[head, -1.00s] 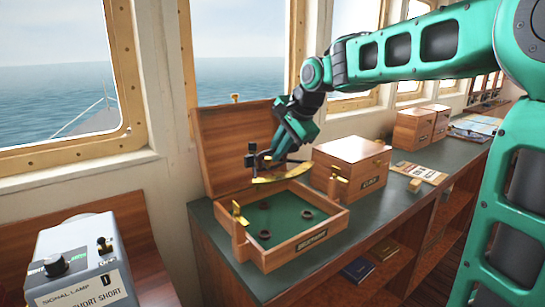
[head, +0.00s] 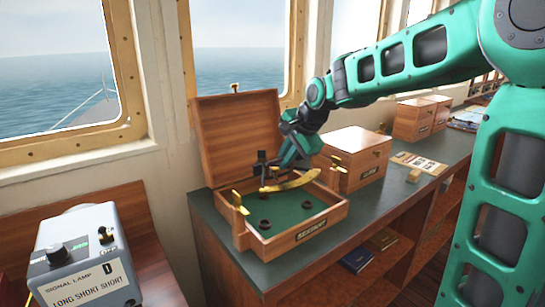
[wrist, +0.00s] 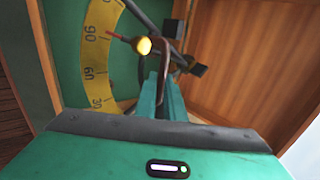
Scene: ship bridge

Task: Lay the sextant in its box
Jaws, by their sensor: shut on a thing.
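The sextant (head: 291,182) has a brass graduated arc and dark frame parts. My gripper (head: 286,162) is shut on it and holds it over the open sextant box (head: 310,238). In the wrist view the sextant's yellow arc (wrist: 97,50) is on the left, and my gripper (wrist: 165,85) closes on a brown handle-like part. The box is wooden with a green lining, several dark round rests inside and brass latches at its rim; its lid (head: 237,135) stands open at the back. Whether the sextant touches the lining cannot be told.
A closed wooden box (head: 352,160) stands right of the sextant box, close to my gripper. Two more boxes (head: 415,120) are farther along the counter. A grey signal lamp (head: 85,262) is at the lower left. The window wall runs behind.

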